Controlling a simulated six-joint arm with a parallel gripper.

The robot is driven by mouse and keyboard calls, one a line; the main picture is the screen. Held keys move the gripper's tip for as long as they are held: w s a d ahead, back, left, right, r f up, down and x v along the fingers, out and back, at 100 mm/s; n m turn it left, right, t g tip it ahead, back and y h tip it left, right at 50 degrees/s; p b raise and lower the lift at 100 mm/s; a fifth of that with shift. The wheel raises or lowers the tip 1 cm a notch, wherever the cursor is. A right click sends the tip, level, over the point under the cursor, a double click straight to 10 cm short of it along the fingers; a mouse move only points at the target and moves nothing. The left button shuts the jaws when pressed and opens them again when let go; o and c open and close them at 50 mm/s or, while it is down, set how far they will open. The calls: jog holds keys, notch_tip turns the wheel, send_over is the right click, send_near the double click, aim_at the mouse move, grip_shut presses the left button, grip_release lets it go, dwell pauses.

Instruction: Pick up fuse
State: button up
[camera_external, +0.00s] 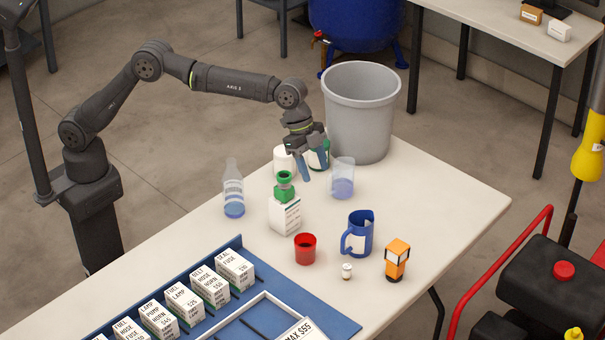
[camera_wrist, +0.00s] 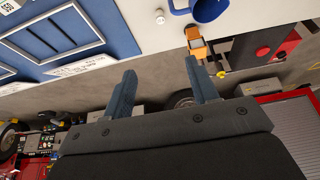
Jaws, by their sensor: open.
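A small white cylinder (camera_external: 347,271) with a tan top stands upright on the table between a red cup and an orange device; it may be the fuse, but I cannot tell for sure. It also shows near the top of the wrist view (camera_wrist: 160,16). White boxes stand in a row on the blue mat, and the word FUSE is among the labels on the end box (camera_external: 235,270). My gripper (camera_external: 314,168) is open and empty, above the far part of the table, near a clear beaker. Its two blue fingers are spread in the wrist view (camera_wrist: 164,70).
The orange device (camera_external: 397,259), blue jug (camera_external: 361,235), red cup (camera_external: 305,249) and green-capped bottle (camera_external: 285,214) stand near the cylinder. A clear bottle (camera_external: 233,190), beaker (camera_external: 342,180) and grey bin (camera_external: 360,115) are farther back. The blue mat (camera_external: 335,316) holds a white frame. The table's right end is clear.

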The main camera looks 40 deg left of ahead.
aim_at(345, 268)
jog(key=s+d+f+n+t, duration=0.2)
jog(key=s+d+f, duration=0.15)
jog(key=f, duration=0.35)
jog(key=s+d+f+n+t, duration=0.1)
jog(key=s+d+f+t, duration=0.2)
jog(key=f, duration=0.4)
jog(key=shift+g, duration=0.3)
jog(key=x, duration=0.8)
jog(key=d+x, duration=0.1)
jog(key=x, duration=0.3)
jog(key=shift+f, duration=0.1)
jog(key=f, duration=0.1)
jog(key=w+f, duration=0.1)
jog(key=f, duration=0.1)
jog(key=shift+d+f, duration=0.1)
jog(key=shift+d, duration=0.05)
jog(key=shift+x, duration=0.95)
jog(key=c, duration=1.2)
jog(key=shift+o, duration=0.2)
